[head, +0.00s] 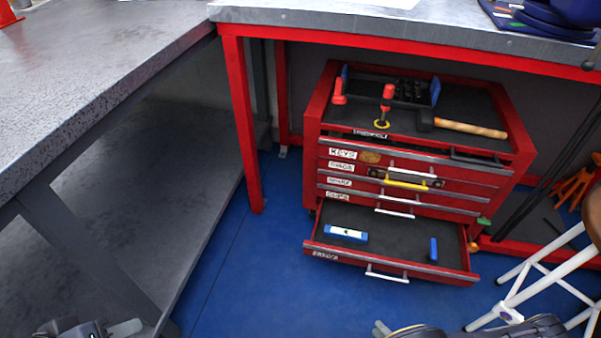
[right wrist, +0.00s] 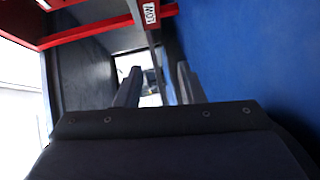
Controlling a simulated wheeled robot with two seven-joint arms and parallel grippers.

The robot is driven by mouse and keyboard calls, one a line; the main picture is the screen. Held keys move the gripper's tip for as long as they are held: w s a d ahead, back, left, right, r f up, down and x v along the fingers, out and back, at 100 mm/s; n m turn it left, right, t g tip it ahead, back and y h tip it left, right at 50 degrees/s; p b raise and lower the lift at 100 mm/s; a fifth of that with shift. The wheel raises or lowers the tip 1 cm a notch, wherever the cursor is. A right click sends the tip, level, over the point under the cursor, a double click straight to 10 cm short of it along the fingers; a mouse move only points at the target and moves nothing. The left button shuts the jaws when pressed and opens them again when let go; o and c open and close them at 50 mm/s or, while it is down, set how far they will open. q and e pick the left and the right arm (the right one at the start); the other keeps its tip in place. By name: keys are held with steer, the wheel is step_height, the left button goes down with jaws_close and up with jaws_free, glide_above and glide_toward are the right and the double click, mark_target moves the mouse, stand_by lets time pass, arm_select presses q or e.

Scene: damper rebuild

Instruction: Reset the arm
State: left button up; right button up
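My right gripper (right wrist: 158,85) shows two dark fingers apart in the right wrist view, on either side of a drawer's grey front edge (right wrist: 155,50) with a white label. Nothing is clearly held; a small bright patch between the fingers is unclear. In the head view only part of my right arm's end (head: 450,331) shows at the bottom edge. My left gripper (head: 95,329) is cut off at the bottom left; its fingers do not show clearly. The red tool chest (head: 318,115) stands under the bench with its bottom drawer (head: 430,274) pulled out.
The open drawer holds a blue-and-white item (head: 346,233) and a small blue item (head: 433,249). A hammer (head: 465,128) and a red-handled tool (head: 387,98) lie on the chest top. A white-legged stool (head: 530,277) stands right. Blue floor (head: 250,285) is clear left of the drawer.

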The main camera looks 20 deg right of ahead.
steer(key=w+a+r+n+g+y, duration=0.1)
steer(key=w+r+n+g+y, duration=0.4)
steer(key=r+n, duration=0.8)
steer(key=w+r+n+g+y, duration=0.2)
steer(key=w+r+n+g, duration=0.45)
steer(key=r+n, duration=0.75)
steer(key=s+a+r+n+t+h, duration=0.1)
steer(key=s+a+r+n+h, duration=0.35)
steer(key=r+n, duration=0.6)
steer(key=s+a+r+n+h, duration=0.4)
steer(key=r+n, duration=0.3)
steer(key=n, duration=0.6)
step_height(320, 180, up, 35)
steer(key=a+p, duration=0.1)
steer(key=p, duration=3.4)
steer(key=shift+a+r+y, duration=0.2)
steer(key=shift+y, duration=0.15)
steer(key=shift+s, duration=0.1)
steer(key=shift+d+t, duration=0.1)
steer(key=shift+t, duration=0.15)
